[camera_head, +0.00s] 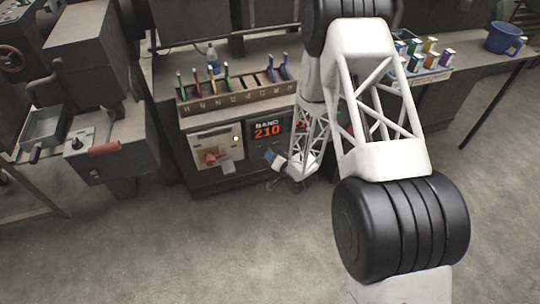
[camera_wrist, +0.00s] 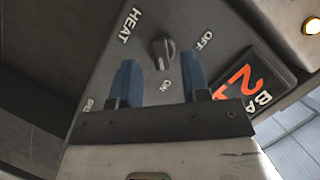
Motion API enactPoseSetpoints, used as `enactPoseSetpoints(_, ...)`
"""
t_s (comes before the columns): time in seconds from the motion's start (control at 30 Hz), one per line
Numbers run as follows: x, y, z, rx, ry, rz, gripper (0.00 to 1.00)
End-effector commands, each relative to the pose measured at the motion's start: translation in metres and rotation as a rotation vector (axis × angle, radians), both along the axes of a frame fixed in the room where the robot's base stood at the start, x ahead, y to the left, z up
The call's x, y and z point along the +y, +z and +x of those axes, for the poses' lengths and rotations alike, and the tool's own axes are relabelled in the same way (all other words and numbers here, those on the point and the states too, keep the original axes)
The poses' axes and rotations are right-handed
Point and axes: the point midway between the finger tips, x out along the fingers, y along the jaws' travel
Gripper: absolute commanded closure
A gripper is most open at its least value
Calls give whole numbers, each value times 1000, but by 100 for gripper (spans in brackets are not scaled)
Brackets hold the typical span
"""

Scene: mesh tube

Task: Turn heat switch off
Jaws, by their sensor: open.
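The heat switch (camera_wrist: 163,52) is a dark round knob with a raised grip on a dark grey panel in the wrist view. "HEAT" is printed to its left, "OFF" to its upper right and "ON" below it. The light mark on the knob seems to face the "ON" side. My gripper (camera_wrist: 159,60) is open, its two blue fingers apart, with the knob showing between and beyond the tips. I cannot tell whether they touch it. In the head view my arm hides the switch.
A rack of coloured tools (camera_head: 235,102) stands on top.

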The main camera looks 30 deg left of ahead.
Motion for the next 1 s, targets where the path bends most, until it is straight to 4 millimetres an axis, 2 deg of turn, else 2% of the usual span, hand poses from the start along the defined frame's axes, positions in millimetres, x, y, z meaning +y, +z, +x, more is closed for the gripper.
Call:
enactPoseSetpoints(0.3,20,-6,11,-1,0,1,57)
enactPoseSetpoints(0.7,22,-7,12,-1,-1,0,57)
enactPoseSetpoints(0.77,22,-7,12,-1,-1,0,65)
enactPoseSetpoints(0.9,22,-7,12,0,0,0,87)
enactPoseSetpoints(0.93,22,-7,12,0,0,0,90)
enactPoseSetpoints(1.0,22,-7,12,-1,-1,0,90)
